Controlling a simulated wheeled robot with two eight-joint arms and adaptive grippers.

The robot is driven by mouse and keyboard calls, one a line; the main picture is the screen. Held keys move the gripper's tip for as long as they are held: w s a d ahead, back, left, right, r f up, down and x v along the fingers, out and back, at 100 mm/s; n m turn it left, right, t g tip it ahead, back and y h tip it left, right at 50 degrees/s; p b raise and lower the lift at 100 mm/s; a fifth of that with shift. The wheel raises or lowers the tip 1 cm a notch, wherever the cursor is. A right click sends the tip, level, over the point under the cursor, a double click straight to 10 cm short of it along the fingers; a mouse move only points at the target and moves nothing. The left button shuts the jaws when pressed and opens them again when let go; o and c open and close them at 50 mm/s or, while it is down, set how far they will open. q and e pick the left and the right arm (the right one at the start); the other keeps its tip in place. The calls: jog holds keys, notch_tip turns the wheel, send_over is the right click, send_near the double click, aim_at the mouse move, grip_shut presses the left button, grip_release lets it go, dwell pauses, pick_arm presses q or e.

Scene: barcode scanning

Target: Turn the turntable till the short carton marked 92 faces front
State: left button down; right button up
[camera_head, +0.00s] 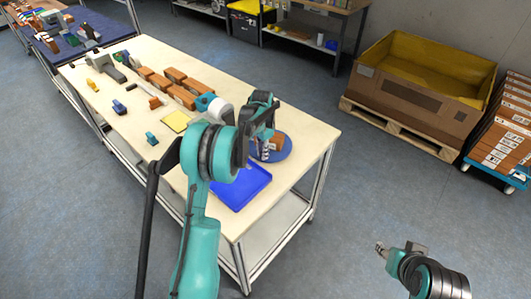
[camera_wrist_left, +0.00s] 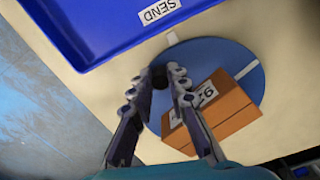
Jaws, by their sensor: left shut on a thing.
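The blue round turntable (camera_head: 286,153) sits near the right front part of the table. It also shows in the left wrist view (camera_wrist_left: 205,52). A short brown carton (camera_head: 278,141) lies on it; in the left wrist view the carton (camera_wrist_left: 232,112) has a white label reading 92, partly covered by a finger. My left gripper (camera_head: 265,152) is over the turntable's edge. In the left wrist view its fingertips (camera_wrist_left: 164,76) are closed around a small dark knob (camera_wrist_left: 158,71) at the turntable's rim, beside the carton. My right gripper (camera_head: 381,248) is off the table at lower right, its jaws too small to judge.
A blue tray (camera_head: 238,188) marked SEND (camera_wrist_left: 95,50) lies close to the turntable. A yellow pad (camera_head: 176,121) and several brown cartons (camera_head: 181,97) lie farther back on the table. A large box on a pallet (camera_head: 410,101) stands on the floor at right.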

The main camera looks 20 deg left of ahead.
aim_at(256, 154)
pick_arm(q)
jog(key=shift+w+a+m, duration=0.15)
jog(key=shift+a+m, duration=0.6)
jog(key=shift+m, duration=0.3)
jog(key=shift+w+a+m, duration=0.1)
jog(key=shift+a+m, duration=0.65)
jog(key=shift+m, duration=0.3)
jog(key=c, duration=1.5)
grip_release()
jog(key=shift+o, duration=0.2)
notch_tip(256, 154, up, 12)
